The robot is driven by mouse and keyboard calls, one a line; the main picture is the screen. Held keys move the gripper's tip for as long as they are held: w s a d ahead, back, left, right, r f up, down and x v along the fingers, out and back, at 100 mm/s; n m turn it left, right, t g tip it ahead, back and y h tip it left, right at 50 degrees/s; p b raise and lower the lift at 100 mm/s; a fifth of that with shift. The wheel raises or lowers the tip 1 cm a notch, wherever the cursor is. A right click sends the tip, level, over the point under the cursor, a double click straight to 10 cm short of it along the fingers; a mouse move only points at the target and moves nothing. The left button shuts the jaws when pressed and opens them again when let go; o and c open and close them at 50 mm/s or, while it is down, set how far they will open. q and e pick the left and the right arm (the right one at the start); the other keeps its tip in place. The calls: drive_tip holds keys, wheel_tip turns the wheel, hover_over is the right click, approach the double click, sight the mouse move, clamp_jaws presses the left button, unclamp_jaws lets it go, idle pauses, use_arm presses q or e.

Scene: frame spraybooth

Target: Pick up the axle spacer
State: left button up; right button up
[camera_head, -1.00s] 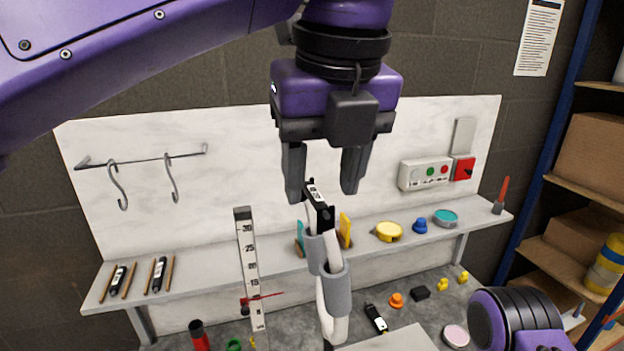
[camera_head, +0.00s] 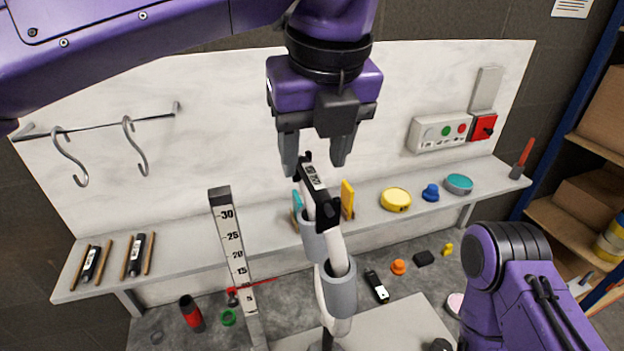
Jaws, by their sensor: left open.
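A black bar with a white printed label (camera_head: 318,192), which looks like an axle spacer, sits across the top end of the white bent frame tube (camera_head: 335,250). Similar labelled black pieces lie on the shelf at left (camera_head: 91,263), (camera_head: 135,256), each between wooden rods, and another lies on the bench (camera_head: 377,287). My left gripper (camera_head: 315,164) points down, open and empty, above the bar on the frame. Its two fingers appear either side of the bar's far end, and I cannot tell whether they touch it. My right arm shows at lower right; its gripper is out of view.
An upright ruler (camera_head: 232,250) stands left of the frame. Behind it, a shelf (camera_head: 190,250) holds a yellow card (camera_head: 347,198), a yellow tin (camera_head: 396,199) and a blue knob (camera_head: 430,192). Hooks (camera_head: 69,157) hang at left. The wall panel is close behind.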

sight(314, 176)
use_arm(q)
drive_tip(key=w+f, duration=0.1)
drive_tip(key=f, duration=0.1)
drive_tip(key=w+f, duration=0.1)
drive_tip(key=shift+f, duration=0.35)
drive_tip(key=shift+s+r, duration=0.15)
drive_tip(key=shift+s, duration=0.3)
drive_tip(key=c, duration=0.4)
clamp_jaws()
